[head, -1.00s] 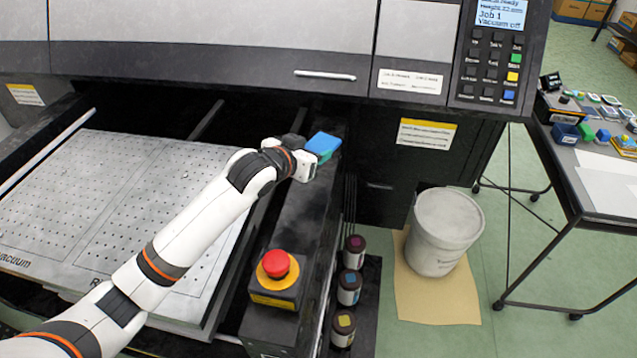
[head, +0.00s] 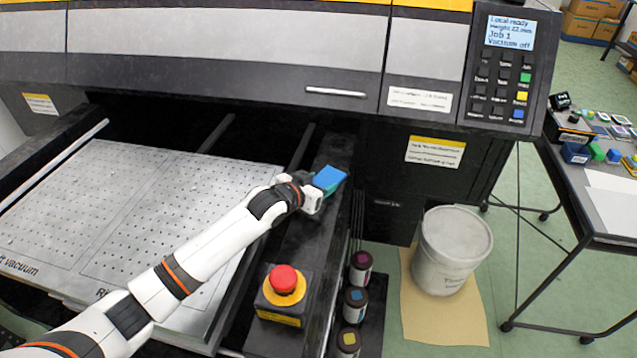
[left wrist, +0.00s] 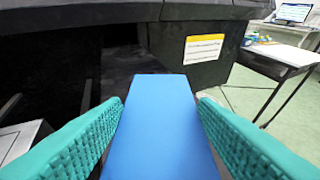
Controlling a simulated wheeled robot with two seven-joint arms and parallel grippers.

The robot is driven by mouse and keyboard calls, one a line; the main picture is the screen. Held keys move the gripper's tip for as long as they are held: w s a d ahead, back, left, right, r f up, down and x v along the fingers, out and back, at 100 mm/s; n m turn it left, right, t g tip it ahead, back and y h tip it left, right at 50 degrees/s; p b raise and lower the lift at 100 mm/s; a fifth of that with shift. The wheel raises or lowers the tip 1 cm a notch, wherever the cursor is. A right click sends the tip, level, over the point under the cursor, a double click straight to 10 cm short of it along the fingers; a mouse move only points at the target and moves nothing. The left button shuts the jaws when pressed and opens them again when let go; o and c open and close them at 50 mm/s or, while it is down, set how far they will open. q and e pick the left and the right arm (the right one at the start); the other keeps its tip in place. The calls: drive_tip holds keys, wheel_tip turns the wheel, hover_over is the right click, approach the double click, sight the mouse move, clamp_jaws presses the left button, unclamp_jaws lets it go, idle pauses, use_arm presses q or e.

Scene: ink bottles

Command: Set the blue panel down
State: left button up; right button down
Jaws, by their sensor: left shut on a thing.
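The blue panel (head: 329,178) is a flat, bright blue piece at the end of my left arm, over the dark right rail of the printer. In the left wrist view the blue panel (left wrist: 163,125) lies between the two teal textured fingers of my left gripper (left wrist: 160,118). My left gripper (head: 322,188) is shut on it. I cannot tell whether the panel's underside touches the rail. My right gripper is not in view.
A red emergency button (head: 284,280) on a yellow-black box stands on the same rail, nearer. Several ink bottles (head: 354,299) stand right of the rail. A white bucket (head: 452,252) is on the floor. The perforated vacuum bed (head: 130,205) is at left.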

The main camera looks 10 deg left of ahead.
use_arm(q)
drive_tip(key=o, duration=0.5)
drive_tip(key=shift+f, duration=0.15)
drive_tip(key=o, duration=0.5)
drive_tip(key=shift+s+r, duration=0.1)
drive_tip(key=shift+r, duration=0.1)
drive_tip(key=v, duration=1.1)
drive_tip(key=shift+s+a+r, duration=0.15)
drive_tip(key=shift+s+a, duration=0.05)
drive_tip(key=shift+s, duration=0.1)
